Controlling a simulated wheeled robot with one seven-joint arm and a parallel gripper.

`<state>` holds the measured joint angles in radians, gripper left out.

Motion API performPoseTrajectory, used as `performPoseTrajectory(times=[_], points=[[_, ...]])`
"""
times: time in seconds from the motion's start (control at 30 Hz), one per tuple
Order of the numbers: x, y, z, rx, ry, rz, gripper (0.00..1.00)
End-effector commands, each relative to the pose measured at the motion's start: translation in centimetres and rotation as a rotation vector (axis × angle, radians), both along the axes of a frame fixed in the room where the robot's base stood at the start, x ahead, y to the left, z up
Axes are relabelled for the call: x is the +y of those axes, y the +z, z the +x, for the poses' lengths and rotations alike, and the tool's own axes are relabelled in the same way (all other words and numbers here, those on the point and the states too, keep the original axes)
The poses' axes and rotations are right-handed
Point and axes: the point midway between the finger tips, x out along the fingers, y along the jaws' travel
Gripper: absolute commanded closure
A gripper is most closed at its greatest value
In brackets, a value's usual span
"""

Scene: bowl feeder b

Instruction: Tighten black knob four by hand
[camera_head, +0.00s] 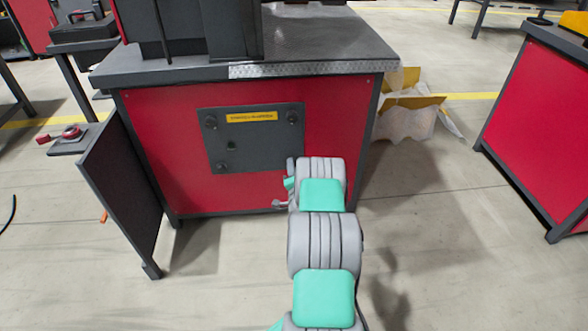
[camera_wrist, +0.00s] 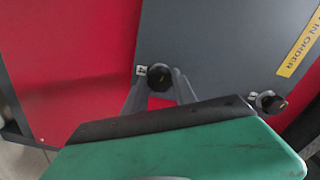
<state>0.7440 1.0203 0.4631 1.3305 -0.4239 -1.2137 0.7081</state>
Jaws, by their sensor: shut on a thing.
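Black knob four (camera_wrist: 160,78) sits at the edge of the grey panel in the wrist view, beside a small white label reading 4 (camera_wrist: 141,70). My gripper (camera_wrist: 159,82) has one finger on each side of this knob and is shut on it. In the head view the grey panel (camera_head: 258,150) is on the red cabinet front, with knobs at its upper left (camera_head: 210,122), upper right (camera_head: 292,117) and lower left (camera_head: 222,167). My arm hides its lower right corner, so knob four and my fingers do not show there.
Another black knob (camera_wrist: 267,103) is at the right in the wrist view. A yellow label (camera_head: 252,117) is on the panel. The cabinet's dark door (camera_head: 118,185) stands open at the left. A torn cardboard box (camera_head: 410,105) lies right of the cabinet.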

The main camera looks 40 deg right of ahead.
Motion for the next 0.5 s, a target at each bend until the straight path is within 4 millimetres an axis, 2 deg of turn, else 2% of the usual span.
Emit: performPoseTrajectory(times=[0.5], points=[[-0.44, 0.04, -0.33, -0.103, -0.009, 0.145, 1.00]])
